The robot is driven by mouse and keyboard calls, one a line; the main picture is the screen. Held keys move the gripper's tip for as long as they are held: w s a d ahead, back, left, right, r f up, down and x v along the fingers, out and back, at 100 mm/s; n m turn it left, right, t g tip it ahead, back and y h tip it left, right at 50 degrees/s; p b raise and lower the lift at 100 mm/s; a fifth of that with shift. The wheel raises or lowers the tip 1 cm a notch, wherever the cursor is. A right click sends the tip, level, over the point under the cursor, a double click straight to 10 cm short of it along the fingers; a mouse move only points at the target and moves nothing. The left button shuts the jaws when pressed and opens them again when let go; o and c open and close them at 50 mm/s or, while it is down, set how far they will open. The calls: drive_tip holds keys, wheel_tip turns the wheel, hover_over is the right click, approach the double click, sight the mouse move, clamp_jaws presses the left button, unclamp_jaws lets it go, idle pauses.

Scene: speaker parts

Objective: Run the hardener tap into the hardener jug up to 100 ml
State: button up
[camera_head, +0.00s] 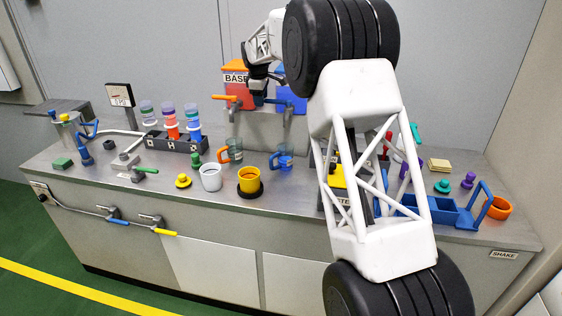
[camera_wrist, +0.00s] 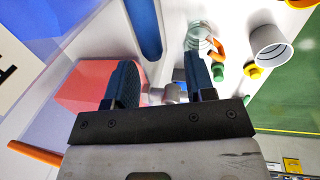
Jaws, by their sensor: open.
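The blue tank (camera_head: 292,99), partly hidden by my arm, stands right of the orange BASE tank (camera_head: 234,73); in the wrist view its blue face (camera_wrist: 35,45) carries a partly cut-off white label. A blue tap lever (camera_wrist: 145,28) shows just beyond my fingers. My gripper (camera_wrist: 160,68) is open and empty. In the head view, my gripper (camera_head: 258,88) is high in front of the tanks, near the blue tap. The clear jug with blue parts (camera_head: 285,160) stands on the counter below the blue tank. Its fill level is too small to read.
A clear jug with an orange handle (camera_head: 233,150) stands left of the blue one. The orange tap lever (camera_head: 226,98) sticks out left of my gripper. A blue tray (camera_head: 440,210) is at right.

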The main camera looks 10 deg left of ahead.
drive_tip(key=shift+s+a, duration=0.1)
drive_tip(key=shift+a, duration=1.1)
drive_tip(key=shift+r, duration=0.1)
wheel_tip(320, 180, up, 7)
drive_tip(key=s, duration=0.1)
drive_tip(key=shift+s+r, duration=0.2)
drive_tip(key=shift+s, duration=0.05)
drive_tip(key=shift+d, duration=0.1)
